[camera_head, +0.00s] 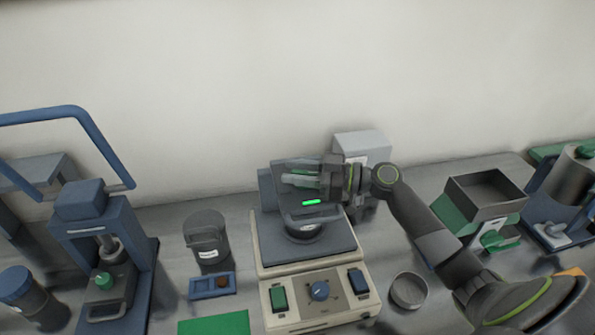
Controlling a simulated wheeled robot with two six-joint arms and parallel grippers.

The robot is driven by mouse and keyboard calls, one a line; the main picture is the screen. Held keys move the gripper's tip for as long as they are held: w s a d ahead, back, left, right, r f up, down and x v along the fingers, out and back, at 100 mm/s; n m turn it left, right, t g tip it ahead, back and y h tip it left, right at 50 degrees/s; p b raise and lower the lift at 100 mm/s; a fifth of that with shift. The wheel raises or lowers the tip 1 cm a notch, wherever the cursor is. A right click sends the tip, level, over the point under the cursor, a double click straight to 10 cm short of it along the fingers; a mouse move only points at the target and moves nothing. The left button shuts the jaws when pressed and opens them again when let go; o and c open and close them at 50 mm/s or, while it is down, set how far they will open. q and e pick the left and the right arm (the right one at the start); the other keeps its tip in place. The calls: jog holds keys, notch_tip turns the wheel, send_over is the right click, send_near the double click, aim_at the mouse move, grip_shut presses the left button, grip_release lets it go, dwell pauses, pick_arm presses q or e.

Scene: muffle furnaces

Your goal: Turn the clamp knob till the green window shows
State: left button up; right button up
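The beige machine (268,292) stands in the middle of the bench with a dark grey top. A round dark knob with a pale label (306,228) sits on that top; it looks like the clamp knob. Above it a small window (312,202) shows bright green. My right gripper (300,174) reaches in from the right, above and behind the knob, fingers pointing left. Its fingers look apart, with nothing seen between them, and it appears clear of the knob. It covers part of the machine's upright back. My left gripper is not in view.
A labelled dark jar (207,240) and blue tray (199,287) are left; a blue press (132,240) is farther left. A round dish (409,290) and open box (485,190) are right.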

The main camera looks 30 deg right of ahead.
jog(key=shift+s+d+f, duration=0.1)
jog(key=shift+d, duration=0.1)
jog(key=b+v, duration=0.2)
jog(key=v, duration=1.5)
jog(key=shift+b, duration=0.4)
jog(key=shift+a, duration=0.1)
